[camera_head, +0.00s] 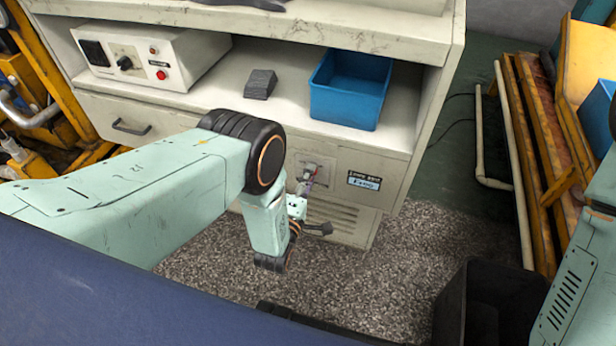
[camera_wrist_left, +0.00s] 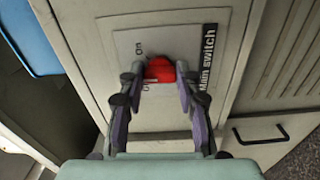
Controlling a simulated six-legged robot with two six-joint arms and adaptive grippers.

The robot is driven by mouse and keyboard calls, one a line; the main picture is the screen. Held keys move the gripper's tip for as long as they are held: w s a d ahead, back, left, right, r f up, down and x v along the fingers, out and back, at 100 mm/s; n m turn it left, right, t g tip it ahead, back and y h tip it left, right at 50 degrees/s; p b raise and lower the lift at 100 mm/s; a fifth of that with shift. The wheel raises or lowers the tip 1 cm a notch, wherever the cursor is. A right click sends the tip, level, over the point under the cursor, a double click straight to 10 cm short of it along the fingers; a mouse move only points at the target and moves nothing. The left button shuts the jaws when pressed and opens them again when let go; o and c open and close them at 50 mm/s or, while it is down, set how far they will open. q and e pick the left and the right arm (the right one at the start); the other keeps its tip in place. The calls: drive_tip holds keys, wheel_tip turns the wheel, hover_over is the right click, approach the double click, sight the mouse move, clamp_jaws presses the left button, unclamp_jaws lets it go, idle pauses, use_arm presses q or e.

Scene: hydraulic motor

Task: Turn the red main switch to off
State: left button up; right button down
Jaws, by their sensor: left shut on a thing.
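The red main switch (camera_wrist_left: 160,69) sits on a pale plate (camera_wrist_left: 200,45) on the cabinet front, marked "Main switch", with "On" above it and a partly covered "Off" below. My left gripper (camera_wrist_left: 157,76) has one finger on each side of the red knob and is shut on it. In the head view my left gripper (camera_head: 305,187) reaches the switch plate (camera_head: 318,166) on the lower cabinet front; the knob is largely hidden there. The fingers cover part of the knob, and I cannot tell its exact angle. My right gripper is out of view.
A blue bin (camera_head: 350,90), a dark grey block (camera_head: 260,83) and a white control box (camera_head: 150,55) stand on the cabinet shelf above. A black container (camera_head: 490,305) is on the floor at the lower right. Yellow racks flank the cabinet.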

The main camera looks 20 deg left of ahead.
use_arm(q)
drive_tip(key=shift+n+p, duration=0.65)
drive_tip(key=shift+n, duration=4.15)
drive_tip(key=o, duration=1.2)
drive_tip(key=shift+c, duration=0.2)
drive_tip(key=s, duration=1.2)
drive_tip(key=shift+a, duration=0.2)
